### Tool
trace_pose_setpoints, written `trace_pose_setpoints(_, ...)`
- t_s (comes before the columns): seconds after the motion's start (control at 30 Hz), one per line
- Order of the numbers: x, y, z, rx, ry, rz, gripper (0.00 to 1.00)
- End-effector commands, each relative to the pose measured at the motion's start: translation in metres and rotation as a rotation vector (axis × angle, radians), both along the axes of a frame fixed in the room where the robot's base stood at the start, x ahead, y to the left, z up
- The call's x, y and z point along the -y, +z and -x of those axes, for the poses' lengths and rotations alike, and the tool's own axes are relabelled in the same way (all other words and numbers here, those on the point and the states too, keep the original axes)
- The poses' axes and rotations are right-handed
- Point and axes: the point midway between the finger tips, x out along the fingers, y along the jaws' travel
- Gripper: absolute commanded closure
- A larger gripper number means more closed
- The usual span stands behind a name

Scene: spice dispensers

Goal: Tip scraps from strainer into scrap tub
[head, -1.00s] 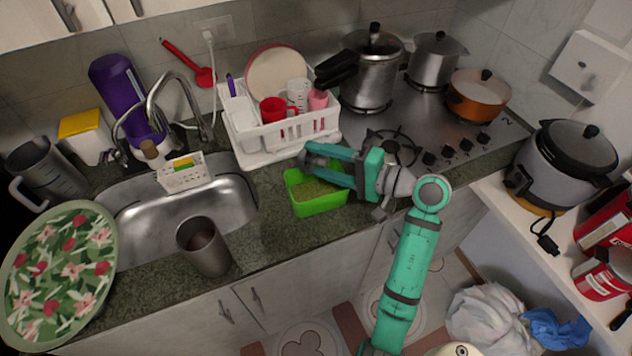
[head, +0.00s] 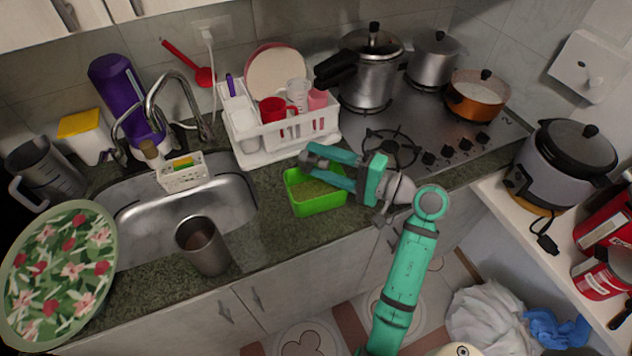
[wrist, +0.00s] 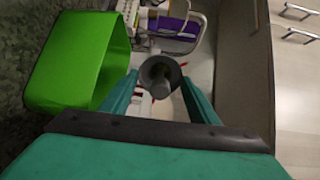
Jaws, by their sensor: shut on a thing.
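The green tub (head: 318,204) stands on the counter between the sink and the stove. An olive-brown layer shows inside, and I cannot tell whether it is scraps. The tub also fills the left of the wrist view (wrist: 85,60). My gripper (head: 312,162) reaches leftward, above the tub's back part. In the wrist view its fingers (wrist: 160,90) are closed on a small grey round piece with a stubby stem (wrist: 160,72), which seems to be the strainer. Its mouth and any contents are not clear.
A white dish rack (head: 285,145) stands close behind the tub. The sink (head: 225,190) lies to the left with a white sponge basket (head: 182,175). A metal tumbler (head: 205,247) stands at the counter's front edge. The stove with pots is on the right.

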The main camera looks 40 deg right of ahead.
Motion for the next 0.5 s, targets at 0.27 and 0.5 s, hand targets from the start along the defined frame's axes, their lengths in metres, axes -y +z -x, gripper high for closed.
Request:
trace_pose_setpoints(0.27,0.0018,-0.0008,0.0015,0.026,-0.001,-0.017,0.65)
trace_pose_setpoints(0.5,0.001,0.0014,0.0019,0.049,0.0,-0.03,0.65)
